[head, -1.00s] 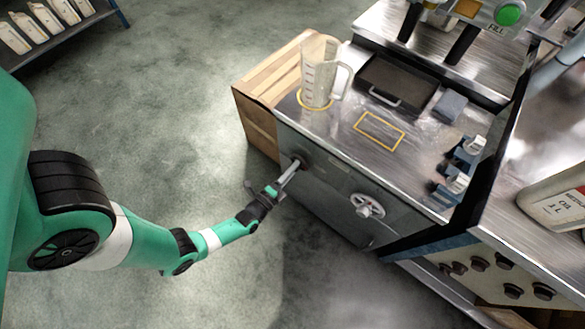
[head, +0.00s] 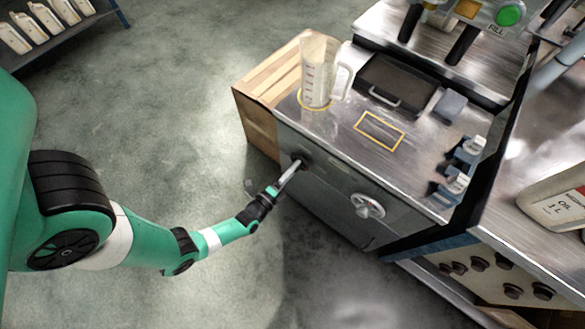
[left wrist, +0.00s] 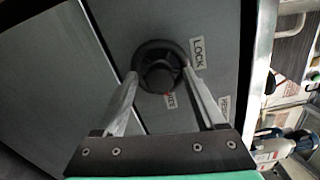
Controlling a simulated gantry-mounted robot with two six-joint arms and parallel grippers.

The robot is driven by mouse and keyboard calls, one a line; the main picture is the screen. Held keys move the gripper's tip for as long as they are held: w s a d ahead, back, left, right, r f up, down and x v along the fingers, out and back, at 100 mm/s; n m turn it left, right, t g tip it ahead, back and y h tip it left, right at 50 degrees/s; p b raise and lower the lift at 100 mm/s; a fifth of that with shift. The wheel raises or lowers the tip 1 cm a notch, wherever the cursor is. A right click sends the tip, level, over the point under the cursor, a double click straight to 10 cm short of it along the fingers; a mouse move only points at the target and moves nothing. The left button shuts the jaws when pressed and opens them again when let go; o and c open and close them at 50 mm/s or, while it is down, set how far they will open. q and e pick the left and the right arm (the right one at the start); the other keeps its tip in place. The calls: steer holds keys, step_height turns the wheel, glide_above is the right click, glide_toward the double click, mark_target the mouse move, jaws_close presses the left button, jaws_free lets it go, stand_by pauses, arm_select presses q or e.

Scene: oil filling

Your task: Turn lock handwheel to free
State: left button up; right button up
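The lock handwheel is a small dark round wheel on the cabinet's front panel; it shows in the left wrist view (left wrist: 158,64) beside a white LOCK label (left wrist: 197,53). In the head view the wheel (head: 301,158) is a dark spot at the panel's left, partly hidden by the fingers. My left gripper (left wrist: 159,78) has its two metal fingertips on opposite sides of the wheel, seemingly closed against it; the gripper also shows in the head view (head: 292,172). A small red mark shows below the hub. My right gripper is not in view.
A larger silver handwheel (head: 368,206) sits on the same front panel, to the right. On the cabinet top are a clear measuring jug (head: 316,72), a dark tray (head: 397,82) and a yellow-outlined rectangle (head: 379,130). The floor before the cabinet is clear.

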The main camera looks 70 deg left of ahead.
arm_select(q)
steer(key=p+v, duration=0.3)
steer(key=v, duration=0.8)
steer(key=shift+s, duration=0.3)
steer(key=shift+d+f, duration=0.1)
steer(key=shift+d, duration=0.05)
